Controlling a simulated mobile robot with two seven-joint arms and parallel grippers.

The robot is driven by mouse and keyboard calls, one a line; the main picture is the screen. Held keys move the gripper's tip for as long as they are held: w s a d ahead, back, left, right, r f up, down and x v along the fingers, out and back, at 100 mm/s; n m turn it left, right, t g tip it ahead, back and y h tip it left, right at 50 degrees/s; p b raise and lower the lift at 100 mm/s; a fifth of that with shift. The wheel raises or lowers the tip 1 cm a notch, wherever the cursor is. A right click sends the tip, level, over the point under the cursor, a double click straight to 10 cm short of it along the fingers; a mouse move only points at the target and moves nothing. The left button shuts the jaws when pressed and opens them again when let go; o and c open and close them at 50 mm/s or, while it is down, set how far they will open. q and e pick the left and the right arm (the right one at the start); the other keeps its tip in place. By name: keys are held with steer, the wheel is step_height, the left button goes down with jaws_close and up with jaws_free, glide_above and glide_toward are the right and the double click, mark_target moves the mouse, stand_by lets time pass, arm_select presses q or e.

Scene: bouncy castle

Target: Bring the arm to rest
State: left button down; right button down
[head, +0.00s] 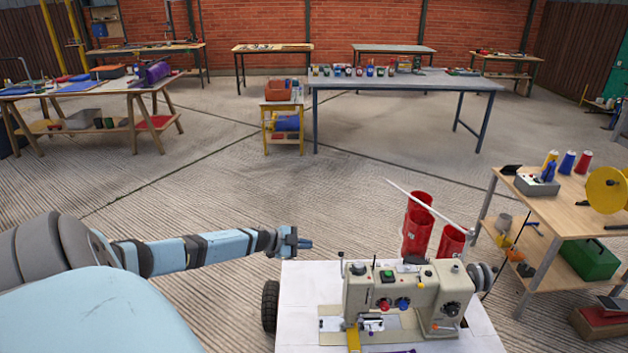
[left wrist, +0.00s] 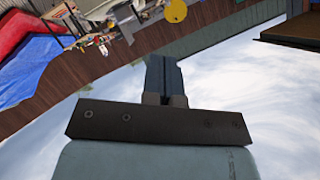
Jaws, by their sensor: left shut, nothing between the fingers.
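My left arm comes in from the left in the head view, stretched out nearly level. Its gripper (head: 304,243) is over the left back corner of a white-topped stand, to the left of a beige sewing machine (head: 408,297). In the left wrist view the two dark blue fingers of the gripper (left wrist: 163,78) lie together, shut with nothing between them. That view looks toward sky and a fence, tilted. My right gripper is not in view.
The sewing machine's white stand (head: 295,315) is close in front. Red tubes (head: 417,225) stand just behind it. A wooden bench (head: 565,210) with spools is at the right. A long blue-legged table (head: 400,82) stands farther back. The concrete floor at centre left is clear.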

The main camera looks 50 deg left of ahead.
arm_select(q)
steer(key=shift+s, duration=0.1)
stand_by(0.6)
steer(key=s+d+f+n+p, duration=0.1)
steer(key=s+d+p, duration=0.15)
steer(key=d, duration=0.65)
steer(key=s+d+f+n+p, duration=0.1)
steer(key=s+d+f, duration=0.15)
steer(key=d, duration=0.55)
steer(key=s+d+f+n+p, duration=0.15)
steer(key=s+d, duration=0.25)
steer(key=d, duration=0.5)
steer(key=s+d+r+n+y+p, duration=0.1)
steer(key=s+d+r+n+p, duration=0.1)
steer(key=s+d+r, duration=0.4)
steer(key=s+d+r+n+g+y+p, duration=0.1)
steer(key=s+d+r+n+p, duration=0.2)
steer(key=s+d, duration=0.6)
steer(key=d+r, duration=0.2)
steer(key=d, duration=0.3)
steer(key=shift+s+r+g, duration=0.3)
steer(key=shift+s+r, duration=0.1)
steer(key=shift+a+n, duration=0.15)
steer(key=shift+n, duration=0.1)
